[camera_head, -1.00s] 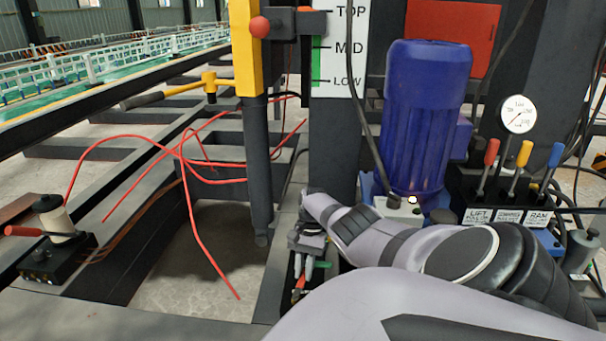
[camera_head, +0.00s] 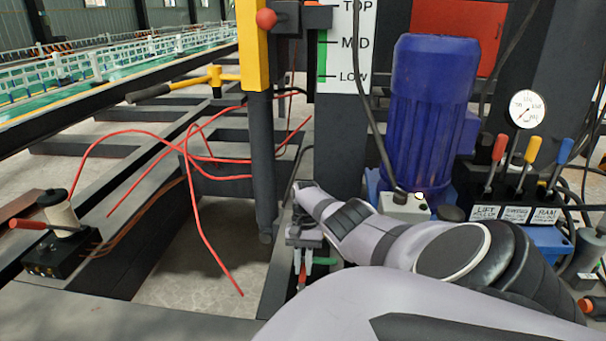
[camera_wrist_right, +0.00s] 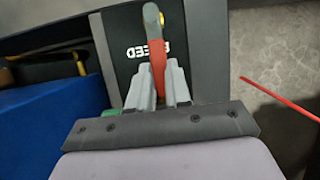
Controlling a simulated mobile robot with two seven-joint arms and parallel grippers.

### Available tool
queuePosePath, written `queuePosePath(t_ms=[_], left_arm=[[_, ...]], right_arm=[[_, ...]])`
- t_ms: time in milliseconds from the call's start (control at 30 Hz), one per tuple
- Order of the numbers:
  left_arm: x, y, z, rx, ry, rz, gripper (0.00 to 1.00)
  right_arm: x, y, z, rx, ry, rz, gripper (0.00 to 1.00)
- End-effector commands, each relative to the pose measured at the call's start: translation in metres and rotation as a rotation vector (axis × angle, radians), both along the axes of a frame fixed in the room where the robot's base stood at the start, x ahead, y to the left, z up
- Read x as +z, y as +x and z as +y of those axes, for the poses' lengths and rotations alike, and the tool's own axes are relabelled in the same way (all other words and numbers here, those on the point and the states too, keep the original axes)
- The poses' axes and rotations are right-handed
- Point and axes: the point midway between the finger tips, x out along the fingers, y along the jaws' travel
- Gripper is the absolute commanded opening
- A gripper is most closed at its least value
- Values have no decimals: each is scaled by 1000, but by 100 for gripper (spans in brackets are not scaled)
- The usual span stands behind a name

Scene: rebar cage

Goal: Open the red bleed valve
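The red bleed valve handle (camera_wrist_right: 158,78) shows in the right wrist view, in front of a dark plate lettered BLEED (camera_wrist_right: 151,50) that appears upside down. My right gripper (camera_wrist_right: 158,72) has one finger on each side of the red handle, with little or no gap, and looks shut on it. In the head view my right gripper (camera_head: 302,265) points down at the valve beside the dark post, with a bit of red between its fingertips. My forearm and wrist hide much of the area around the valve. My left gripper is not in view.
A green part (camera_head: 325,261) sits close beside the right gripper. A blue motor (camera_head: 430,115), levers labelled LIFT and RAM (camera_head: 527,165), and a pressure gauge (camera_head: 527,108) stand to the right. Red hoses (camera_head: 195,165) hang loose to the left, near a yellow post (camera_head: 253,45).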

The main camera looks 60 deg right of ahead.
Motion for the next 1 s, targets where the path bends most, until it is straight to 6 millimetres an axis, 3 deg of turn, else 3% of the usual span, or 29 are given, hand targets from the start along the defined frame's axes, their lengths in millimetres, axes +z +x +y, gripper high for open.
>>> queuePosePath(t_ms=[33, 100, 433, 733, 1000], left_arm=[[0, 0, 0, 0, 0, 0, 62], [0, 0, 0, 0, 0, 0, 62], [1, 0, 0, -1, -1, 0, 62], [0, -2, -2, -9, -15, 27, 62], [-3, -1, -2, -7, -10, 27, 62]], right_arm=[[0, 1, 1, 6, 1, -2, 31], [0, 1, 1, 5, 1, -2, 45], [5, 1, -2, 1, 0, -3, 45], [49, 9, -18, 1, 0, -4, 45], [65, 12, -24, 3, 1, -2, 45]])
